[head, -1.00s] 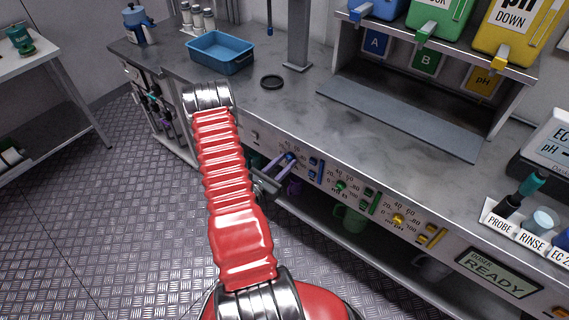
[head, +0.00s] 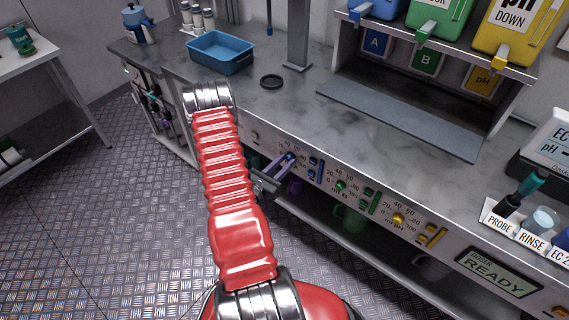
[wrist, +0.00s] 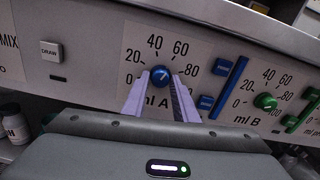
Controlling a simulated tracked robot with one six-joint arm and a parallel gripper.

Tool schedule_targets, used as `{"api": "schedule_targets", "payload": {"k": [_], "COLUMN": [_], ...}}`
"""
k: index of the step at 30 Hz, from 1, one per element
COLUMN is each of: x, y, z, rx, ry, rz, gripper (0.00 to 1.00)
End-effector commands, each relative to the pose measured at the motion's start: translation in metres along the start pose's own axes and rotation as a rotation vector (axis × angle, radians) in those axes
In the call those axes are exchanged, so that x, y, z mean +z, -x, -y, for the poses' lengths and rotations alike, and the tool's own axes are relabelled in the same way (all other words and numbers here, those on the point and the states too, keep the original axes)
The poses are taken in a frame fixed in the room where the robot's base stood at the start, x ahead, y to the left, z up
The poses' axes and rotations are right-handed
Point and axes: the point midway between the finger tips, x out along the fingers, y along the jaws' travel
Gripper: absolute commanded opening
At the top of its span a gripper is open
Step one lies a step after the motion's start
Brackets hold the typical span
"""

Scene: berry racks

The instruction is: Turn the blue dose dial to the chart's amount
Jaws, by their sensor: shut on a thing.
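The blue dose dial (wrist: 161,75) is the round knob of the "ml A" scale on the bench's front panel. In the head view the blue dial (head: 290,157) is small and partly covered by my gripper. My gripper (wrist: 160,84) has its two pale lilac fingers on either side of the dial, shut on it. My gripper also shows in the head view (head: 284,164), left of the panel. The scale around the dial reads 0 to 100, with 40 and 60 at the top. The dial's pointer is too small to read surely. No dose chart is readable.
A green dial (wrist: 265,101) for "ml B" and a yellow dial (head: 398,219) sit further right on the panel. Blue buttons (wrist: 222,67) are close right of my fingers. A DRAW button (wrist: 50,51) is at left. The bench top (head: 300,120) is above.

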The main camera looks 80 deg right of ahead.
Motion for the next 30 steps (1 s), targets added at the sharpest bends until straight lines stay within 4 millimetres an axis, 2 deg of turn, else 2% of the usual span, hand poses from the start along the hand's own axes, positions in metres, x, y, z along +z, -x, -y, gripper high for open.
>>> {"api": "schedule_targets", "payload": {"k": [1, 2, 9, 20, 26, 30], "x": [0.000, 0.000, 0.000, 0.000, 0.000, 0.000], "y": [0.000, 0.000, 0.000, 0.004, 0.021, 0.039], "z": [-0.003, -0.003, -0.002, -0.002, -0.003, -0.003], "rx": [0.008, 0.008, 0.005, 0.004, 0.006, 0.007], "ry": [-0.002, -0.003, -0.002, -0.001, 0.000, 0.000], "rz": [0.000, 0.001, 0.000, 0.000, 0.000, -0.001], "gripper": [0.04, 0.28, 0.45, 0.45, 0.45, 0.45]}}
